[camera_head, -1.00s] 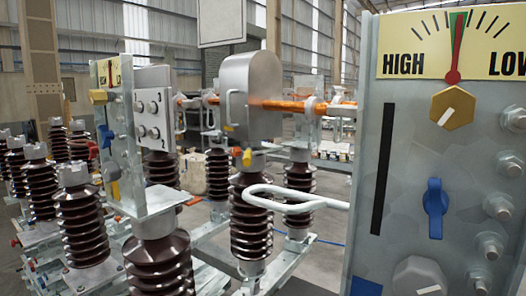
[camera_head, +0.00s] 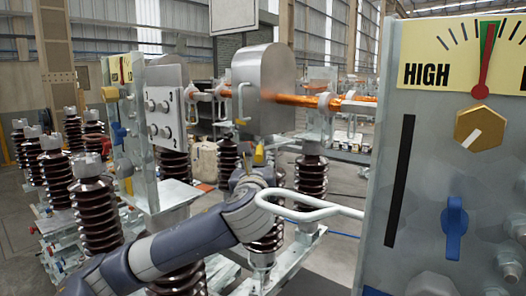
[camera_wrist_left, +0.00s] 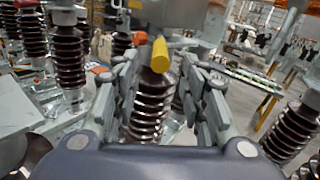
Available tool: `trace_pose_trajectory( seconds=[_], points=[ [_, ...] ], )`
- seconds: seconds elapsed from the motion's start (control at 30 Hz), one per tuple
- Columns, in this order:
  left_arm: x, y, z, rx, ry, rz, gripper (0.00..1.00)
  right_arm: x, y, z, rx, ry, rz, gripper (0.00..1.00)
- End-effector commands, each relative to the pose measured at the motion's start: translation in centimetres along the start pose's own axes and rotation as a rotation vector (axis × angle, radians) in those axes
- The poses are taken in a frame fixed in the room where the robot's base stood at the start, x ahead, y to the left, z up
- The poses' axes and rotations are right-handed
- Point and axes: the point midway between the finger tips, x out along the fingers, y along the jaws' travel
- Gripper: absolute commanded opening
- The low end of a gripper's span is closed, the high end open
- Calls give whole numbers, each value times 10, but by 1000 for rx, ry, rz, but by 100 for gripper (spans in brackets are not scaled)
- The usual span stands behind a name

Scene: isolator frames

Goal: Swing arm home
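My left arm comes in from the lower left in the head view, and its gripper (camera_head: 250,176) is just below a grey metal box (camera_head: 262,90). A small yellow-tipped handle (camera_head: 259,155) hangs under the box. In the left wrist view the gripper fingers (camera_wrist_left: 160,72) are spread apart, with the yellow tip (camera_wrist_left: 160,54) between and just beyond them; I cannot tell whether they touch it. An orange rod (camera_head: 300,100) runs from the box to a metal clamp on the right. My right gripper is in neither view.
A large panel marked HIGH (camera_head: 425,75) fills the right side close by. A white looped bar (camera_head: 312,214) sticks out leftward from it, close to my left gripper. Brown ribbed insulators (camera_head: 95,212) and a panel with bolts (camera_head: 164,108) stand on the left.

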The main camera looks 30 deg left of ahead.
Motion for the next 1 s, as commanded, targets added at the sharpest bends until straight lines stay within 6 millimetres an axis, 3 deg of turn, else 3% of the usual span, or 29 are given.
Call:
trace_pose_trajectory(
  seconds=[0.17,0.6,1.0],
  points=[
    [17,1,4,9,-1,5,40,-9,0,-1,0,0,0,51],
    [92,0,4,7,-1,3,40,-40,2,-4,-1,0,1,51],
    [107,0,2,5,-2,-1,40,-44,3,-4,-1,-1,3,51]
  ],
)
